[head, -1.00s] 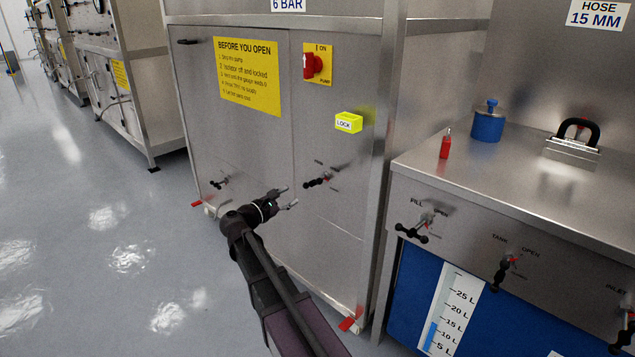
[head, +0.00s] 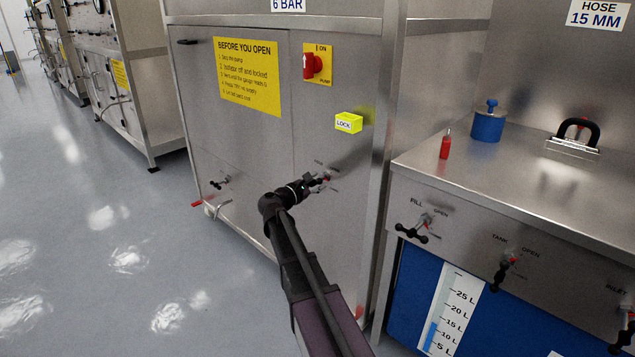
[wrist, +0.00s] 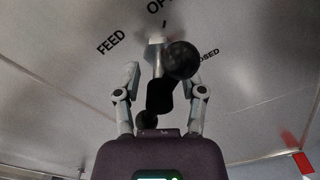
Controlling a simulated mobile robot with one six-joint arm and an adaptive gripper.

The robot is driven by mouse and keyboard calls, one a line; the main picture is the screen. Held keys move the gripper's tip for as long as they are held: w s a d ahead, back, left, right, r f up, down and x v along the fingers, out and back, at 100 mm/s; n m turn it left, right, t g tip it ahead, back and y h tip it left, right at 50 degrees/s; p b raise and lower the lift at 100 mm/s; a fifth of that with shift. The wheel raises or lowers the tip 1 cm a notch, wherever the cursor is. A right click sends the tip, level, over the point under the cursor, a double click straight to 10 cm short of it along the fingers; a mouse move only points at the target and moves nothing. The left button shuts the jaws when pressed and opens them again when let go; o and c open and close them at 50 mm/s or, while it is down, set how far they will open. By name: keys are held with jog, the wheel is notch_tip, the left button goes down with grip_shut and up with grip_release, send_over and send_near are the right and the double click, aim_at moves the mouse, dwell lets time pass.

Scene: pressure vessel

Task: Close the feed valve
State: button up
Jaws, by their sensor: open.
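The feed valve is on the lower right of the steel cabinet front. In the wrist view its black ball-ended handle (wrist: 181,60) stands between the two fingers of my gripper (wrist: 163,70). The words FEED, OPEN and CLOSED are printed around it, with OPEN at the top and CLOSED to the right. The handle runs from upper right to lower left, its lower end near my gripper's body. My gripper is open, with a finger on each side; I cannot tell whether either touches. In the head view my gripper (head: 314,181) covers most of the valve.
A red pump switch (head: 313,66), a yellow LOCK block (head: 348,122) and a second valve (head: 219,183) are on the cabinet front. A steel bench (head: 540,190) with more valves stands at right. The grey floor at left is clear.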

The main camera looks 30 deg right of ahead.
jog(key=shift+w+d, duration=0.1)
jog(key=shift+d, duration=0.2)
grip_shut()
jog(key=shift+m, duration=3.4)
